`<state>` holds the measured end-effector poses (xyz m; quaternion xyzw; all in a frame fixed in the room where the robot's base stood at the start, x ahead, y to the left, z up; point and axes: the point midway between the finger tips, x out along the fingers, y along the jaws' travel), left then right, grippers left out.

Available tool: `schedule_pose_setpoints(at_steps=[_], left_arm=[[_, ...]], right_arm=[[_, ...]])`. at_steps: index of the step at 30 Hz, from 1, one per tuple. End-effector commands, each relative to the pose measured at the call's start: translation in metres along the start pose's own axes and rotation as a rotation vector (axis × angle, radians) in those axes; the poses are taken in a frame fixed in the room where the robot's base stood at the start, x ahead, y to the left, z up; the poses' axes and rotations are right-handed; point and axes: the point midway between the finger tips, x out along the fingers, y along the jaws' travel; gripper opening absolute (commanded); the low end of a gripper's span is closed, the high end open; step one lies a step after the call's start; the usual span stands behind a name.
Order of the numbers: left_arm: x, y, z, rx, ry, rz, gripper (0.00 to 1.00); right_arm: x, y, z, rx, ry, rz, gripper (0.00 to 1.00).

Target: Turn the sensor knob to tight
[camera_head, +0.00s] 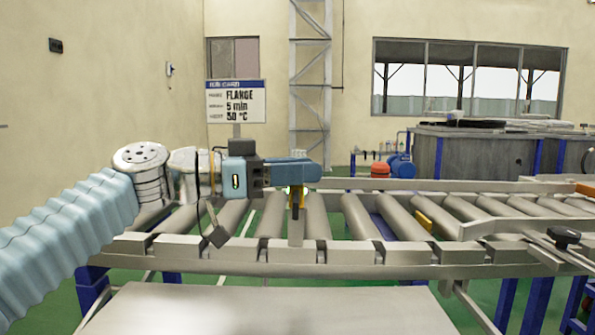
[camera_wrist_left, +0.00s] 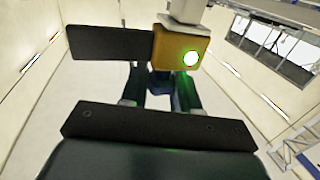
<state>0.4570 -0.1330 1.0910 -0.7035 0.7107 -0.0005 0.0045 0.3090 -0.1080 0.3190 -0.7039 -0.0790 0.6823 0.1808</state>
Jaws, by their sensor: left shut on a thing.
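My left arm comes in from the left in the head view. Its blue and dark gripper (camera_head: 304,171) points right, above the conveyor's near rail. In the left wrist view the two dark fingers (camera_wrist_left: 160,88) reach toward a yellow sensor block (camera_wrist_left: 172,48) with a lit green light. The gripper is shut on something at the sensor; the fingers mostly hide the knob. In the head view the sensor's yellowish post (camera_head: 297,226) stands upright at the rail, below the fingers. The knob's setting cannot be read. My right gripper is not in view.
The roller conveyor (camera_head: 345,255) runs across the scene. A sign (camera_head: 236,104) reading "FLANGE, 5 min, 50 °C" stands behind the gripper. A pale flat surface (camera_head: 270,310) lies in front. Grey tanks (camera_head: 470,155) stand at the back right.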

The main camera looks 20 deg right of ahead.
Motion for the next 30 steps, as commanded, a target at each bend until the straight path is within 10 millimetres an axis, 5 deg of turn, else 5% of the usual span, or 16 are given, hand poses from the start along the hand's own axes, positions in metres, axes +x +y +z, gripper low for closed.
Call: schedule_pose_setpoints(at_steps=[26, 27, 30], left_arm=[[0.0, 0.0, -0.001, -0.002, 0.001, 0.167, 0.0], [0.0, 0.0, -0.001, -0.002, 0.001, 0.167, 0.36], [0.0, 0.0, -0.001, -0.003, 0.0, 0.167, 0.52]], right_arm=[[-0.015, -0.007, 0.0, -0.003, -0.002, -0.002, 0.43], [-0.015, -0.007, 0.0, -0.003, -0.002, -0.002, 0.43], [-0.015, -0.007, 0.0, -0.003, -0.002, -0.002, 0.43]])
